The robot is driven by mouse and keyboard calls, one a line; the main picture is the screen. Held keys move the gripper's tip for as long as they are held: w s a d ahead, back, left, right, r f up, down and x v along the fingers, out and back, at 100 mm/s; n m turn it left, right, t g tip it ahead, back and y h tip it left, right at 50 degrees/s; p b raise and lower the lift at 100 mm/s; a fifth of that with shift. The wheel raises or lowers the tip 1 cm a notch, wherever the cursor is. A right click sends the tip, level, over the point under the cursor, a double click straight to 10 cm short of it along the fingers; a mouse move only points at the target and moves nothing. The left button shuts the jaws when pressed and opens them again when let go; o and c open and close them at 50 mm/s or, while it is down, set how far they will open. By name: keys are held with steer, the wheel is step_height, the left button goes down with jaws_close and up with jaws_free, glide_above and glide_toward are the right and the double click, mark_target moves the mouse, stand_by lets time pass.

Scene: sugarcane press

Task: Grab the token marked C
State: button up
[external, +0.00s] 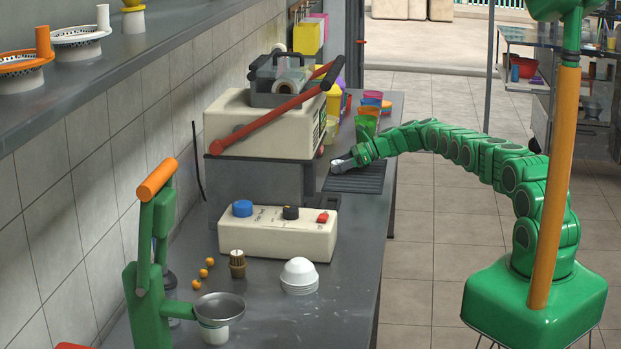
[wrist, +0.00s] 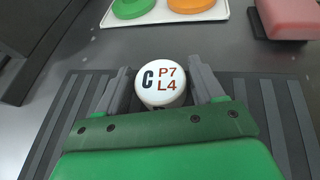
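The token marked C (wrist: 160,84) is a white round piece with a black C and red P7 and L4 on its top. In the wrist view it lies between the two grey fingers of my gripper (wrist: 163,86). The fingers stand on its left and right with a narrow gap seeming to show on each side, so my gripper looks open around it. In the external view my gripper (external: 340,165) is low over the dark slatted tray (external: 357,184) beside the press machine.
The beige press machine (external: 262,124) with a red lever stands left of my gripper. Colored cups (external: 368,110) stand behind it. A control box (external: 277,233) is in front. The wrist view shows a white tray (wrist: 190,17) with green and orange discs ahead and a red block (wrist: 290,17) at right.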

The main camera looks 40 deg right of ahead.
mark_target(339, 162)
steer(key=c, duration=0.7)
steer(key=shift+r, duration=0.15)
step_height(339, 162, up, 3)
steer(key=shift+r, duration=0.2)
steer(key=shift+s, duration=0.15)
steer(key=shift+s+a+r, duration=0.15)
steer(key=shift+s+r, duration=1.3)
steer(key=shift+r, duration=0.3)
steer(key=shift+s+a+r, duration=0.15)
steer(key=shift+s+r, duration=0.85)
steer(key=shift+s, duration=0.8)
steer(key=shift+s+a+r, duration=0.15)
steer(key=shift+s+r, duration=0.8)
steer(key=shift+s, duration=0.8)
steer(key=shift+s+a+r, duration=0.15)
steer(key=shift+s+r, duration=0.85)
steer(key=shift+s, duration=0.8)
